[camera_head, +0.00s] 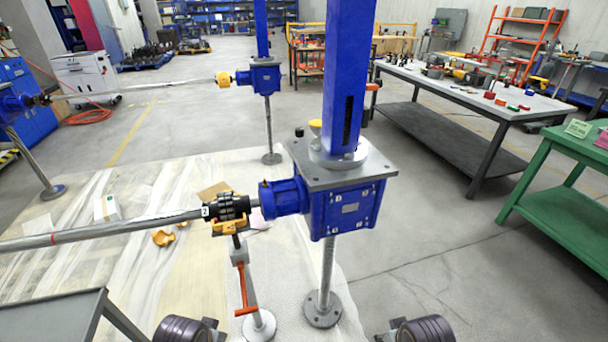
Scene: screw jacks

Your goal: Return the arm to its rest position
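Two dark rounded parts at the bottom edge look like my own arms, one left of centre and one right of centre. Neither gripper shows in the head view, so I cannot see their fingers or whether they hold anything. In front of me stands a blue screw jack (350,208) with a grey top plate and a tall blue column (348,70). Its threaded spindle (327,265) runs down to a round foot on the floor. A black coupling (228,207) and a long grey shaft (110,230) lie in line to its left.
An orange-handled stand (243,275) is under the coupling. A grey tabletop (50,318) is at the lower left. A second blue jack (265,77) stands farther back. A green table (560,190) and a grey workbench (470,95) are at right. Floor right of the jack is clear.

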